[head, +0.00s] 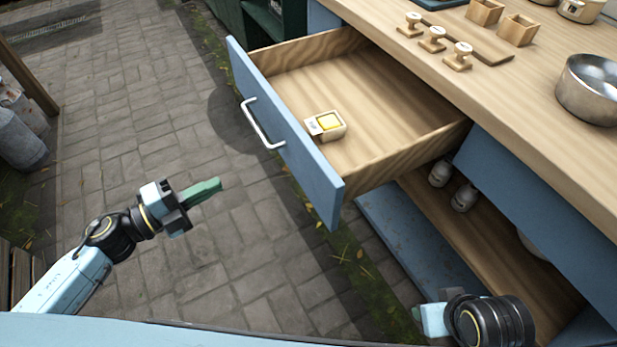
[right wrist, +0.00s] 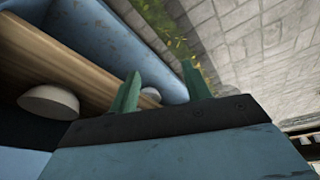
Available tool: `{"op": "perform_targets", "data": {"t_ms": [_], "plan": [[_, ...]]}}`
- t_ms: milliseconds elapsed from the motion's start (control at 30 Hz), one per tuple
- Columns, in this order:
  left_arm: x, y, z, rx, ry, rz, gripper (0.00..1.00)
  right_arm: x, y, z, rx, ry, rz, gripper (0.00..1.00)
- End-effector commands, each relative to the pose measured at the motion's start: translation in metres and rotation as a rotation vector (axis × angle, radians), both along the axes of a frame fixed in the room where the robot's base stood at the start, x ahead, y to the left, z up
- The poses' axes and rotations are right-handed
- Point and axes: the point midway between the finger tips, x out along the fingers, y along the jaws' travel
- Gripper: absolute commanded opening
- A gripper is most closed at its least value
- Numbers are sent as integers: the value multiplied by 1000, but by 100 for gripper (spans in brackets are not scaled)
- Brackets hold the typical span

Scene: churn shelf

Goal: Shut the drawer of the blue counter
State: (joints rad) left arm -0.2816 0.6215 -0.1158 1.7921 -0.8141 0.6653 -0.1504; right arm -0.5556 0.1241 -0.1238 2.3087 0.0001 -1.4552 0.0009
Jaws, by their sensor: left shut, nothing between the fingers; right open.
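The drawer (head: 284,130) of the blue counter (head: 490,88) is pulled far out, with a blue front, a white bar handle (head: 262,124) and a bare wooden inside. In the right wrist view my right gripper (right wrist: 163,90) is open and empty, near the counter's lower shelf.
The counter top holds wooden stamps (head: 433,40), small wooden boxes (head: 518,30) and a metal bowl (head: 588,88). Grey milk cans (head: 20,135) stand at the far left. The paving (head: 150,110) before the drawer is clear.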

Motion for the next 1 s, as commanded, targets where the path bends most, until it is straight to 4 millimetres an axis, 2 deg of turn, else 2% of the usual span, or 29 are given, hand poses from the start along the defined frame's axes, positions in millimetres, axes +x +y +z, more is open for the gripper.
{"op": "perform_targets", "data": {"t_ms": [200, 400, 800, 1000], "plan": [[-10, -17, 10, 57, -88, -103, 0, -5, -1, 16, 1, -15, -1, 48], [4, -38, 12, 57, -95, -108, 0, -9, 1, 27, 8, -21, -3, 48], [51, -107, 11, 56, -92, -104, 0, 36, 19, 42, 65, -273, 25, 48], [64, -126, 11, 56, -89, -102, 0, 54, 26, 51, 90, -379, 35, 48]]}}
